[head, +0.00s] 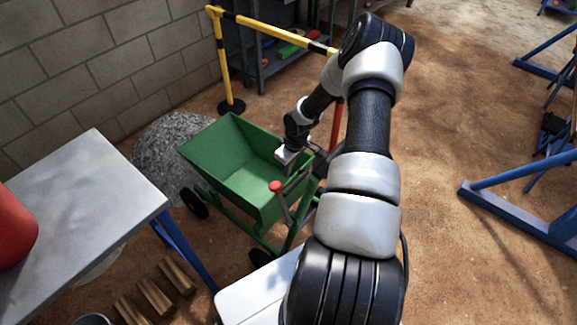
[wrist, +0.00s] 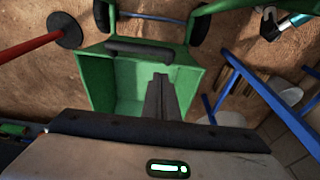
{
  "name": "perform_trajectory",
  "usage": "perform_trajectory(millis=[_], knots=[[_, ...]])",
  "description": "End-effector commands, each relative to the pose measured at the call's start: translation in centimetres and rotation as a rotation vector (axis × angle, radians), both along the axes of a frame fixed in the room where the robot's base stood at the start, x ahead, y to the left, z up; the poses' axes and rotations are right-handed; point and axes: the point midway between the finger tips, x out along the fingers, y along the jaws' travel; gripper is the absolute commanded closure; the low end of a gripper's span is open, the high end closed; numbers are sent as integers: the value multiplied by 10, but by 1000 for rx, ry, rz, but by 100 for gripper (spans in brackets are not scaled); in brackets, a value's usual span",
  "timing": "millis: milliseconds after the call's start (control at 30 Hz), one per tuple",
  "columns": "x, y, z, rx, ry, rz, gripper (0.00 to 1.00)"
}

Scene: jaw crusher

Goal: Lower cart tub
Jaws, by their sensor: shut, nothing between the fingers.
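The green cart tub (head: 225,160) is in the middle of the head view, its open, empty inside facing up. I cannot tell its exact tilt. It sits on a green wheeled frame. A lever with a red knob (head: 276,187) stands at the tub's near side. My gripper (head: 285,156) is over the tub's right part, with its tips partly hidden. In the wrist view the shut dark fingers (wrist: 160,88) point over the tub's inside (wrist: 130,85), holding nothing. A dark padded bar (wrist: 145,52) runs along the tub's edge beyond the fingertips. I cannot tell whether they touch the tub.
A grey table (head: 90,195) with a red object (head: 12,228) stands at left. A gravel heap (head: 165,150) lies behind the cart. A yellow-black barrier (head: 265,27) stands at the back, and blue steel frames (head: 520,220) at right. Open dirt floor lies right of my arm.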

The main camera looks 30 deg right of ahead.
Motion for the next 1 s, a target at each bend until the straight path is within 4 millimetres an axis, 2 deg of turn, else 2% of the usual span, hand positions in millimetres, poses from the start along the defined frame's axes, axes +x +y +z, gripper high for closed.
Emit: perform_trajectory(millis=[33, 100, 333, 500, 867, 1000], knots=[[1, 2, -15, 1, 2, 1, 100], [4, 2, -30, 1, 3, 0, 100], [1, 1, -66, 0, 2, -1, 100], [-2, -1, -77, -1, 1, -2, 100], [-3, -1, -79, -2, 0, -1, 100], [-7, -3, -89, -1, 2, -1, 100]])
